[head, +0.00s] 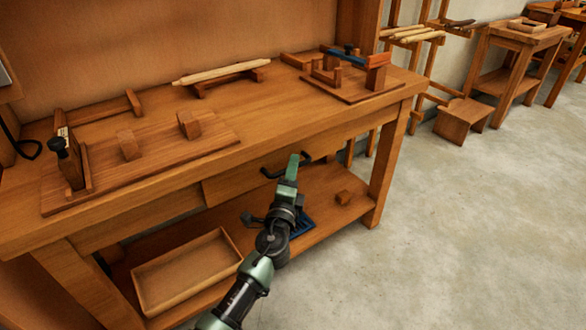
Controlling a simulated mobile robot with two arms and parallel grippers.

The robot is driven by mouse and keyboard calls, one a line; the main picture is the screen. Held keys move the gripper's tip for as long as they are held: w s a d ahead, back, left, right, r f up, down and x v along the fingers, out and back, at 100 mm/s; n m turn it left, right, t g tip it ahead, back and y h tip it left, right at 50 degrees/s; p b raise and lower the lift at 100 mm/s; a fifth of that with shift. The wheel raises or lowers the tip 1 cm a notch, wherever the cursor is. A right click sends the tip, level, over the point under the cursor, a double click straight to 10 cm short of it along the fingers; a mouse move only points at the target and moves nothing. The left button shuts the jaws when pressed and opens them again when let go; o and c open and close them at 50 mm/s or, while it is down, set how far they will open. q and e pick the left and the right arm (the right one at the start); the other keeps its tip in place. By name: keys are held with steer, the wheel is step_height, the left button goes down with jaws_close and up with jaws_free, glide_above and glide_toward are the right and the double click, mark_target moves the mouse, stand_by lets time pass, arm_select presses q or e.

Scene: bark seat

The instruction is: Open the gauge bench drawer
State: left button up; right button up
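The gauge bench (160,187) is a wooden workbench filling the left and middle of the head view. Its drawer front (232,187) sits under the tabletop's front edge and looks flush or nearly so with the apron. A dark bar handle (268,174) is on the drawer front. Only one finger outline shows clearly, so I cannot tell whether the fingers straddle, touch or grip the bar.
On the benchtop are a board with wooden blocks (130,145), a pale rod on a rest (220,73) and a blue-topped fixture (360,60). Clear concrete floor (450,220) lies right.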

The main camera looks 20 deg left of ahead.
arm_select(q)
steer(key=shift+w, duration=0.35)
jaws_close()
stand_by(1.2)
